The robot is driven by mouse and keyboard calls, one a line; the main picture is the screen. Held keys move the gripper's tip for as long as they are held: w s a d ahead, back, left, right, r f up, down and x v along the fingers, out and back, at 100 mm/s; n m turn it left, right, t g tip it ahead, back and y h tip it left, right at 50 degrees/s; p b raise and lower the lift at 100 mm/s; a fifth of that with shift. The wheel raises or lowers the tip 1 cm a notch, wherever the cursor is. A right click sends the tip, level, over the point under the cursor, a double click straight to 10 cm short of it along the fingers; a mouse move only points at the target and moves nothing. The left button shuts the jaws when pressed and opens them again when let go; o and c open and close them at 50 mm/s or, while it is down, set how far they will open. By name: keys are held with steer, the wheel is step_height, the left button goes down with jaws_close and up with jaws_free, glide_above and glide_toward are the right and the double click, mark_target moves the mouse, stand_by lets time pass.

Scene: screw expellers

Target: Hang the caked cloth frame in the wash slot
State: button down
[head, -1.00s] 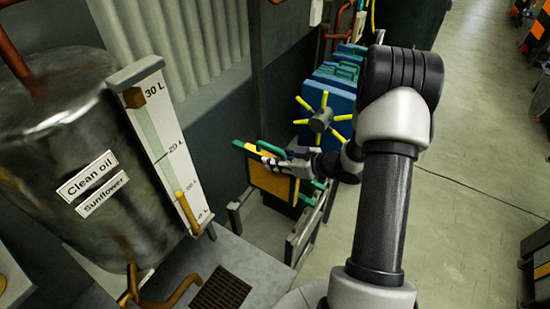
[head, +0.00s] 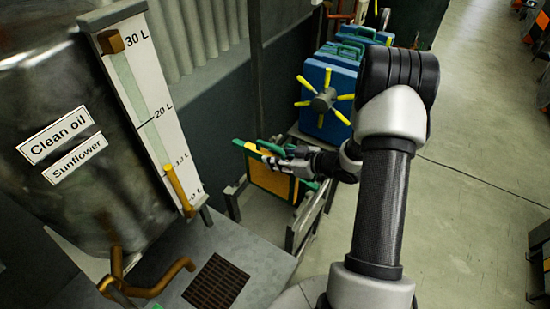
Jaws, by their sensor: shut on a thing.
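The caked cloth frame (head: 268,183) has green edges and a yellow-brown cloth face. It hangs from my gripper (head: 279,161) in the middle of the head view. The gripper is shut on its upper green edge. The wash slot seems to be the grey metal rack (head: 302,228), with rails on the left and right of the frame. The frame appears over or between these rails. I cannot tell whether it touches them, and its lower edge is hard to make out.
A clean oil tank (head: 70,200) with a level gauge (head: 150,110) stands at left. A grey counter with a drain grate (head: 217,282) is in front. Behind the rack is a blue filter press with a yellow-spoked handwheel (head: 323,100). Open floor (head: 470,190) lies at right.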

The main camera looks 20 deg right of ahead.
mark_target(296, 193)
step_height(296, 193, down, 14)
steer(key=b, duration=1)
steer(key=shift+f, duration=1.25)
steer(key=c, duration=1.3)
jaws_free()
steer(key=shift+f, duration=0.1)
steer(key=v, duration=1.2)
